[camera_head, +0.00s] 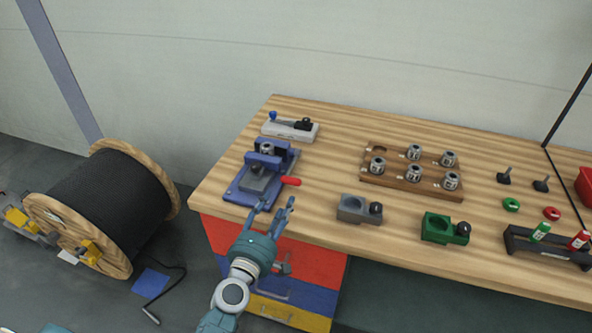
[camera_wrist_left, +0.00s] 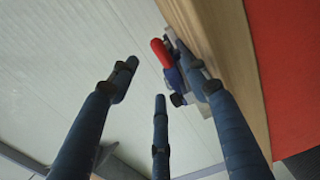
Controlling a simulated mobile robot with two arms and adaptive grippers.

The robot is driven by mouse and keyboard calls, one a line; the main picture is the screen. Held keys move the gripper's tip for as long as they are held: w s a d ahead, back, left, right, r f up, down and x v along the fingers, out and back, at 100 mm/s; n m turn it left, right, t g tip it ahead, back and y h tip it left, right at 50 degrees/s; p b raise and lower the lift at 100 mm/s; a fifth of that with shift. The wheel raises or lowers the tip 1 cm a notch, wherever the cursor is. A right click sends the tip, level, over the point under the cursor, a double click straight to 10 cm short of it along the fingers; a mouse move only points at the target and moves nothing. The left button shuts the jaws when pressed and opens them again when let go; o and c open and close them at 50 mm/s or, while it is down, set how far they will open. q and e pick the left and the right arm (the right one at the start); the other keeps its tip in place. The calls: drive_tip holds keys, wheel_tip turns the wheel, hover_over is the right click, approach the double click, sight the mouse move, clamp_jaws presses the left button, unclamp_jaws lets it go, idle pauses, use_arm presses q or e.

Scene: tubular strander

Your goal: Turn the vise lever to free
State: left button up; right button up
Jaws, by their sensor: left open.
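The blue vise (camera_head: 262,172) is on the wooden bench near its left end, with a metal cylindrical part (camera_head: 267,149) between its jaws. Its lever has a red handle (camera_head: 290,181) that points right in the head view. The red handle (camera_wrist_left: 161,52) also shows in the left wrist view, beyond the fingers. My left gripper (camera_head: 276,207) is open and empty at the bench's front edge, just in front of the vise and apart from the lever. In the left wrist view its fingers (camera_wrist_left: 160,100) are spread. My right gripper is not in view.
A grey block (camera_head: 352,209) and a green block (camera_head: 437,228) stand right of the vise. A wooden rack (camera_head: 411,185) holds several metal parts. A white block with a blue-knobbed lever (camera_head: 290,130) is behind the vise. A cable reel (camera_head: 112,205) stands on the floor at left.

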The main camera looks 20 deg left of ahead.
sight(290, 182)
use_arm(q)
drive_tip(key=shift+w, duration=0.55)
drive_tip(key=w, duration=0.3)
drive_tip(key=shift+w+d+r, duration=0.1)
drive_tip(key=shift+w+r, duration=0.05)
drive_tip(key=shift+w, duration=0.1)
drive_tip(key=w, duration=0.5)
drive_tip(key=shift+w+f, duration=0.3)
drive_tip(key=shift+f, duration=0.05)
drive_tip(key=shift+w+d, duration=0.1)
drive_tip(key=shift+w, duration=0.3)
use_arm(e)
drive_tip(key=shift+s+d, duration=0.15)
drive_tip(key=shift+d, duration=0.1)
use_arm(q)
clamp_jaws()
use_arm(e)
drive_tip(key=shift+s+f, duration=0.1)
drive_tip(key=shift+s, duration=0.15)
